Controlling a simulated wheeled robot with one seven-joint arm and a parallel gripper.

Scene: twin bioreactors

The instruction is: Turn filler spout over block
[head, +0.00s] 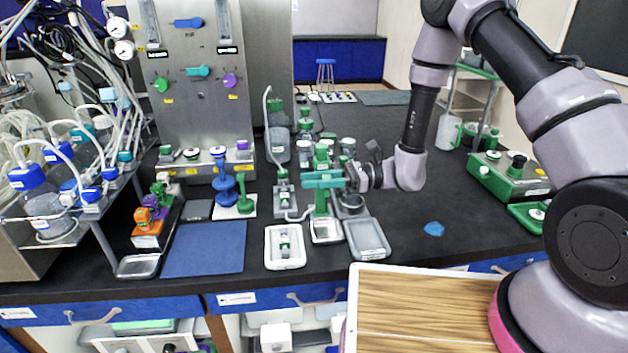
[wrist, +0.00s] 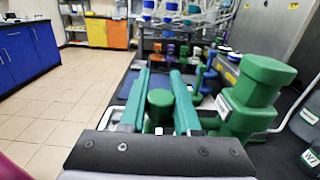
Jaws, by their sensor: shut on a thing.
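My gripper (head: 318,180) reaches in from the right over the black bench, its teal fingers level. It is shut on the upright green part of the filler (head: 321,203), which I take to be its spout. In the wrist view, a round green knob (wrist: 160,104) shows between the two long fingers. The filler stands over a small pale tray (head: 326,238). A small block (head: 285,243) with green parts sits in a white tray (head: 285,262) just to the left. Which way the spout outlet points is hard to tell.
An empty grey tray (head: 367,240) lies right of the filler. A blue mat (head: 203,249) lies to the left, with blue and green stands behind it. The bench is mostly clear to the right, around a blue scrap (head: 433,229).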

